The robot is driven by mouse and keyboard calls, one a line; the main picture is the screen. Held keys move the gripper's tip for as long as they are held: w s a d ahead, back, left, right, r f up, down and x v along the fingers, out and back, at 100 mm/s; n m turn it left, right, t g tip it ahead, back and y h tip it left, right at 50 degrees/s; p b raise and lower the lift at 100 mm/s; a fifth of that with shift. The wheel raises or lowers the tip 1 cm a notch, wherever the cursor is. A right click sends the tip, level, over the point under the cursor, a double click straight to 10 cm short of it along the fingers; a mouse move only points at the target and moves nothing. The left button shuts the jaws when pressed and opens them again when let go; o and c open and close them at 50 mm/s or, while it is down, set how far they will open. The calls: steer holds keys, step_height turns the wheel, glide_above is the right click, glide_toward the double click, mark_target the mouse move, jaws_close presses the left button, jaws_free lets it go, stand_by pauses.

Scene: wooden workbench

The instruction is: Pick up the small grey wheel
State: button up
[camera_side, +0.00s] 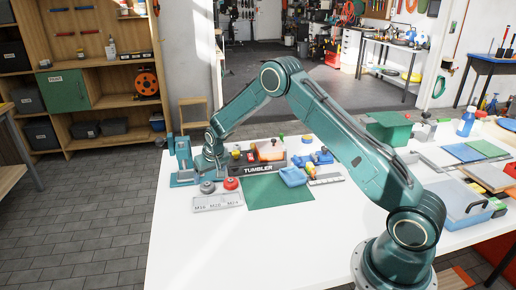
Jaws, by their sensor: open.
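The small grey wheel (207,187) lies on the white workbench, at the upper edge of a metal plate with stamped markings. My gripper (207,173) points down just above and behind the grey wheel in the picture. It is open; its fingertips are small here, and I cannot tell the exact gap to the wheel. A red wheel (230,183) lies just right of the grey one.
A teal vise-like tool (183,160) stands close on the left. A dark tray marked TUMBLER (258,168), a blue container (293,176) and a green mat (278,195) lie to the right. The bench (225,245) is clear in front.

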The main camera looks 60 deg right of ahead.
mark_target(208, 185)
steer(key=shift+w+f, duration=0.2)
steer(key=shift+f, duration=0.45)
steer(key=shift+d+f, duration=0.1)
steer(key=shift+x, duration=2.5)
steer(key=shift+c, duration=0.2)
steer(key=c, duration=1.1)
